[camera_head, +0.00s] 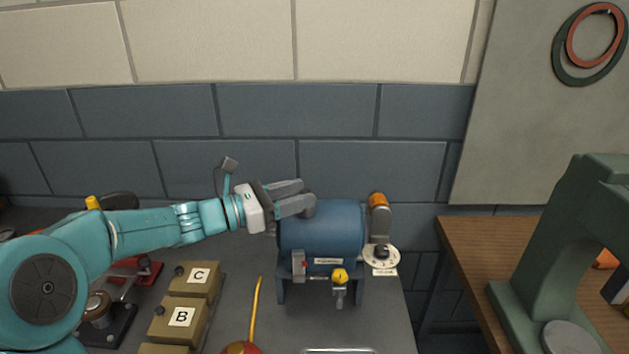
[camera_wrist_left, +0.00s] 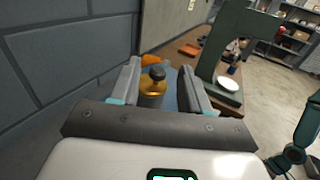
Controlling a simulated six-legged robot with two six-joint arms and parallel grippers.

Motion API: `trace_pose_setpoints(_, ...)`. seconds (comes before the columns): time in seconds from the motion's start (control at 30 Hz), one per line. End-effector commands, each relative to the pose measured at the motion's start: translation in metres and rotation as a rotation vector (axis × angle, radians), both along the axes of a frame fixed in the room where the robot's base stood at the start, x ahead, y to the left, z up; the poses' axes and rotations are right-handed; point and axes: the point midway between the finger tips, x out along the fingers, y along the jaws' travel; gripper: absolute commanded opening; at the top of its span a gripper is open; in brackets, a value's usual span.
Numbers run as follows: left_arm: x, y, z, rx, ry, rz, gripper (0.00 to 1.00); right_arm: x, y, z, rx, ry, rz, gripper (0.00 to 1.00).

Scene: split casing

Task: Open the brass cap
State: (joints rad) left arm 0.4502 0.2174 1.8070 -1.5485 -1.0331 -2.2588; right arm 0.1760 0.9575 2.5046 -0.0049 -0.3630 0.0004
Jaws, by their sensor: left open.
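The brass cap (camera_wrist_left: 152,90), with a dark knob on top, shows between the fingers in the left wrist view. My left gripper (camera_wrist_left: 160,68) is open, with one finger on either side of the cap; I cannot tell whether either touches it. In the head view the left gripper (camera_head: 306,196) reaches in from the left over the top left of the blue cylindrical casing (camera_head: 325,232), and its fingers hide the cap there. My right gripper is in neither view.
An elbow pipe with an orange end (camera_head: 378,202) and a round dial (camera_head: 381,257) stand right of the casing. A yellow knob (camera_head: 340,276) is on its front. Boxes marked C (camera_head: 207,284) and B (camera_head: 163,322) sit left. A green machine (camera_head: 560,250) stands on the wooden table.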

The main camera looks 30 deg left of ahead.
Motion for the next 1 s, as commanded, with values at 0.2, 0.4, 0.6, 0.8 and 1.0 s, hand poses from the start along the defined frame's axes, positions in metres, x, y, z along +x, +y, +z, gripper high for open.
trace_pose_setpoints(0.2, 0.028, -0.020, 0.001, 0.001, 0.001, -0.002, 0.47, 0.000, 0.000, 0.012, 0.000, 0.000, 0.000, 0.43)
trace_pose_setpoints(0.4, 0.036, -0.024, 0.000, 0.001, 0.000, 0.001, 0.47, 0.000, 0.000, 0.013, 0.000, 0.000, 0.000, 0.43)
trace_pose_setpoints(0.6, 0.035, -0.024, 0.000, 0.001, -0.001, 0.001, 0.43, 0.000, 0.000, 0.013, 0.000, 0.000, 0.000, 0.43)
trace_pose_setpoints(0.8, 0.035, -0.024, 0.000, 0.001, 0.000, 0.001, 0.00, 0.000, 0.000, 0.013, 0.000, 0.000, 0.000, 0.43)
trace_pose_setpoints(1.0, 0.035, -0.024, 0.001, -0.003, 0.009, 0.001, 0.00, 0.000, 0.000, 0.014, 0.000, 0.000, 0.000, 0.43)
